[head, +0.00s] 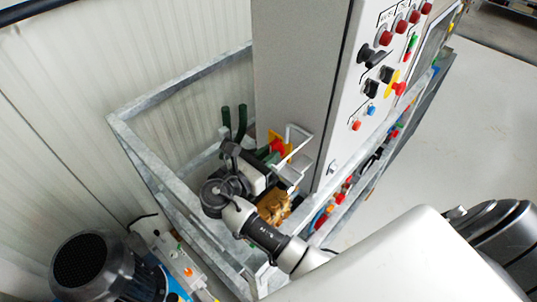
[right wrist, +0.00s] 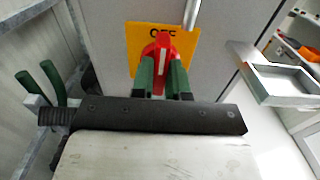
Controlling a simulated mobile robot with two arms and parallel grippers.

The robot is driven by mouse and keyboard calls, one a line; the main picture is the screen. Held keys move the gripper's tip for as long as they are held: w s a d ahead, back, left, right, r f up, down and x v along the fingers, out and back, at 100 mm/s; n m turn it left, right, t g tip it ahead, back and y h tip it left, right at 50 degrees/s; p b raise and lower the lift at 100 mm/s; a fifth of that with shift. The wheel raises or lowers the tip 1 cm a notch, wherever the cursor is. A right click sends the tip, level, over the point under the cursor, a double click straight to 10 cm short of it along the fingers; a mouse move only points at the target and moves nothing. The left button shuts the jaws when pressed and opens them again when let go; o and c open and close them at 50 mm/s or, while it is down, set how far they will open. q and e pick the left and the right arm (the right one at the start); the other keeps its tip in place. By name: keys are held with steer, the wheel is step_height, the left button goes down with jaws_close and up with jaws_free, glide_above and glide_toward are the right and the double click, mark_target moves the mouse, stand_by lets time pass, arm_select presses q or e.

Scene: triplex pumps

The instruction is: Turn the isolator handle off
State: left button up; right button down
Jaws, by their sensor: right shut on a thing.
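The isolator handle (right wrist: 161,48) is red with a pale stripe and sits on a yellow plate (right wrist: 188,40) on the grey cabinet's side. The plate bears black lettering that looks like "OFF", partly covered by the handle. The handle looks upright in the right wrist view. My right gripper (right wrist: 162,74) has its green fingers on either side of the handle and is shut on it. In the head view the right gripper (head: 274,154) reaches the cabinet's side, and a little red and yellow shows there. My left gripper is not in view.
The grey cabinet (head: 297,80) has a front panel of buttons and switches (head: 385,70). A galvanised frame (head: 150,160) surrounds the space beside it. A grey open tray (right wrist: 283,81) juts out right.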

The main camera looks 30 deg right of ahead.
stand_by(0.5)
steer(key=c, duration=1.1)
jaws_free()
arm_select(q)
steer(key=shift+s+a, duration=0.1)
